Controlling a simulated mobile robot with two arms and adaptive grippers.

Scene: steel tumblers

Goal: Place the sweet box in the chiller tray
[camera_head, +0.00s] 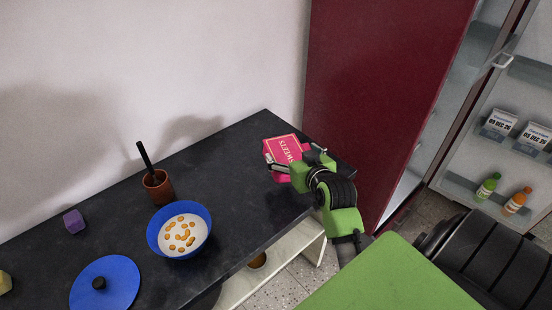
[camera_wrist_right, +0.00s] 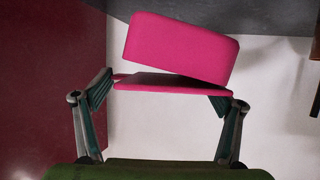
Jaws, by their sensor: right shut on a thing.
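The pink sweet box (camera_head: 285,149), with "SWEETS" lettering on its face, is at the right end of the dark counter (camera_head: 225,152). My right gripper (camera_head: 296,160) has its fingers on either side of the box and is shut on it. In the right wrist view the box (camera_wrist_right: 182,48) shows as a rounded pink block with a flat pink panel below it, between the fingers (camera_wrist_right: 170,87). I cannot tell whether the box touches the counter. The dark red fridge (camera_head: 385,95) stands open at the right. Its inside is mostly hidden, and I cannot make out the chiller tray. My left gripper is not in view.
The fridge door (camera_head: 480,150) holds date-marked packs (camera_head: 498,124), a green bottle (camera_head: 487,186) and an orange bottle (camera_head: 517,201). On the counter are a blue bowl (camera_head: 158,241), a brown cup (camera_head: 159,190), a blue lid (camera_head: 118,283) and a purple block (camera_head: 74,221).

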